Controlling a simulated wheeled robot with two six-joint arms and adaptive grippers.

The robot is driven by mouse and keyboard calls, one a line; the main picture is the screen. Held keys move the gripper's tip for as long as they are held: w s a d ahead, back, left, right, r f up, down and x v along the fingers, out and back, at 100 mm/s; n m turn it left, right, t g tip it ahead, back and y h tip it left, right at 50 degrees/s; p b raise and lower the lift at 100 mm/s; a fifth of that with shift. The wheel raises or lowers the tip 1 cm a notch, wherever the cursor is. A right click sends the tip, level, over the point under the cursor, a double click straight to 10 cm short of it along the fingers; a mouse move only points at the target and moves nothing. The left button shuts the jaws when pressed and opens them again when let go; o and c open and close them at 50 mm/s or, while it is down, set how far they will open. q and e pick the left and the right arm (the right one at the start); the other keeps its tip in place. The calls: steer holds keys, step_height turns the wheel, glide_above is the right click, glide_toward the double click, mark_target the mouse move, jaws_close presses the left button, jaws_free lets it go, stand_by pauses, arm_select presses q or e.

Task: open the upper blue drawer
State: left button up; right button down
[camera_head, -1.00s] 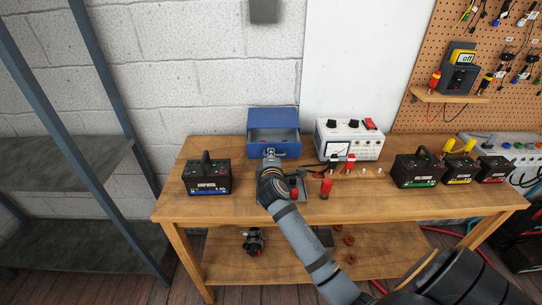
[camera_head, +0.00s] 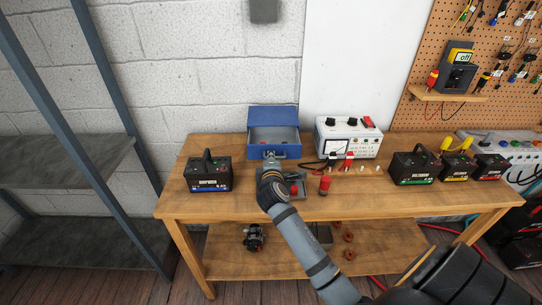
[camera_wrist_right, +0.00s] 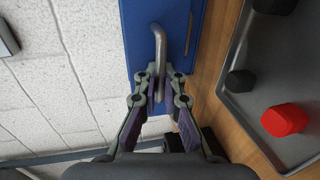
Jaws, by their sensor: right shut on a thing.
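The blue drawer unit (camera_head: 272,116) stands at the back of the wooden bench against the wall. Its drawer (camera_head: 290,152) is pulled out toward me, and its inside shows, with small things in it too small to name. My right gripper (camera_head: 270,160) is at the drawer front. In the right wrist view my right gripper (camera_wrist_right: 160,86) is shut on the silver bar handle (camera_wrist_right: 159,45) of the blue front (camera_wrist_right: 140,22). A lower drawer cannot be made out. My left gripper is out of view.
A black battery (camera_head: 208,173) stands left of the drawer. Bench room is free left of my arm.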

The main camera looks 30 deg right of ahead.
steer(key=c, duration=1.8)
jaws_free()
steer(key=shift+o, duration=1.4)
steer(key=v, duration=0.7)
steer(key=shift+s, duration=0.25)
steer(key=shift+a, duration=0.1)
